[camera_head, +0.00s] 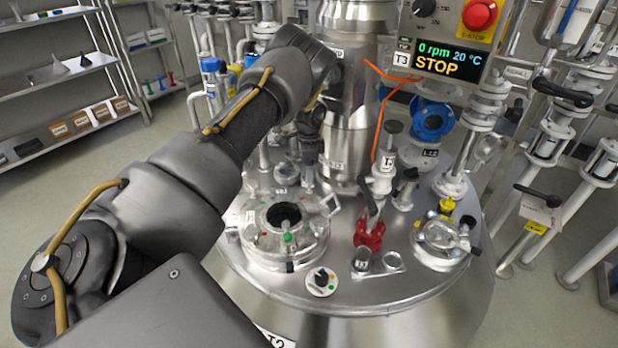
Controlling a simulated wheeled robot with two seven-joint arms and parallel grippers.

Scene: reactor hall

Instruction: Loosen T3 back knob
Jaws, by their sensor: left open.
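The T3 reactor's round steel lid (345,290) fills the middle right. On its left sits a round clear-rimmed hatch (257,243) with a dark centre opening and small coloured knobs, among them a green knob (288,238) at its front. I cannot tell for sure which knob is the back one; the hatch's far side is crowded with fittings. My left arm reaches in from the left over the hatch's far side. My left gripper (310,150) points down beside the central steel column, open, its fingers dark and hard to make out. My right gripper is out of view.
A stirrer column (350,145) rises behind the hatch, with an orange cable beside it. A control box (450,60) shows STOP, 0 rpm and 20 °C. A red valve (369,234) and a sight-glass port (441,236) stand right of the hatch. Shelves (75,75) line the left.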

